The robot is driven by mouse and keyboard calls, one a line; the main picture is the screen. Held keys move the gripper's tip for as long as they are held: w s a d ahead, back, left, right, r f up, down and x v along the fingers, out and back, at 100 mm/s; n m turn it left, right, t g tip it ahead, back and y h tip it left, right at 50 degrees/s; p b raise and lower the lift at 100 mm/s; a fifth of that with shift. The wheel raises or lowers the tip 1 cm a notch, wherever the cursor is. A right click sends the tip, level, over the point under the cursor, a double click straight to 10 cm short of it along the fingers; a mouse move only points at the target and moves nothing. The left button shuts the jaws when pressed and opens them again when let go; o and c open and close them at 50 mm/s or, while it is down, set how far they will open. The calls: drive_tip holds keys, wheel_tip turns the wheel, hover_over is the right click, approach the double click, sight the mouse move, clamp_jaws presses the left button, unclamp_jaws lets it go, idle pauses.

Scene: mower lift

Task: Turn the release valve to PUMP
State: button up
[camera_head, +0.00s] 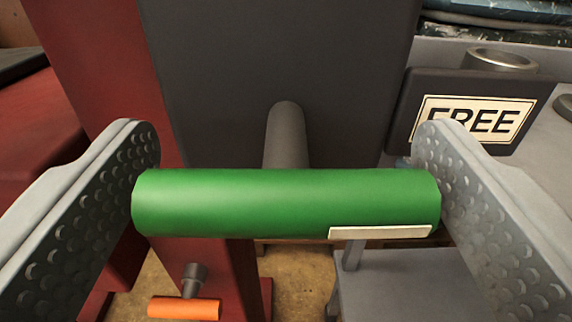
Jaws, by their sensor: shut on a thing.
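A green cylindrical handle (250,203) lies level across the middle of the view. It sits on a grey stem (286,135) that comes out of a dark grey body (225,80). A white strip (380,232) marks the lower right part of the handle. My gripper (286,203) is shut on the handle's two ends, one textured finger on the left and one on the right. A white label reading FREE (485,120) is on a dark plate at the upper right. No PUMP label shows in this view.
A small orange handle (184,308) on a grey stem shows at the lower left near a red upright (110,60). A grey bench or stand (400,285) is at the lower right. A metal ring-shaped part (503,60) is behind the FREE plate.

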drive_tip(key=shift+n, duration=0.3)
drive_tip(key=n, duration=0.3)
drive_tip(key=shift+n, duration=0.3)
drive_tip(key=n, duration=0.4)
drive_tip(key=shift+n, duration=0.3)
drive_tip(key=n, duration=0.9)
drive_tip(key=shift+f, duration=0.15)
drive_tip(key=shift+a, duration=0.1)
drive_tip(key=o, duration=0.9)
drive_tip(key=shift+s, duration=0.15)
